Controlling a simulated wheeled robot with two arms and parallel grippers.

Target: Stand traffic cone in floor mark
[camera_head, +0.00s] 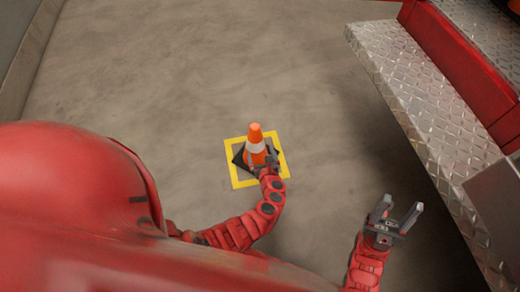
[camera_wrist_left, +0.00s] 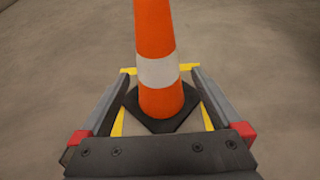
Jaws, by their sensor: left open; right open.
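The orange and white traffic cone (camera_head: 255,140) stands upright on its dark base inside the yellow square floor mark (camera_head: 236,179). The base is turned at an angle to the square, with corners close to the yellow lines. My left gripper (camera_head: 268,164) is at the near side of the cone, low down. In the left wrist view the cone (camera_wrist_left: 157,40) rises between the two open fingers of this gripper (camera_wrist_left: 158,92), with a gap on each side. The yellow mark (camera_wrist_left: 118,122) shows partly beneath the fingers. My right gripper (camera_head: 398,215) is open and empty, right of the mark.
A diamond-plate metal step (camera_head: 400,80) with a red body (camera_head: 460,75) runs along the right side. A wall (camera_head: 30,60) edges the far left. The concrete floor (camera_head: 190,80) around and beyond the mark is clear.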

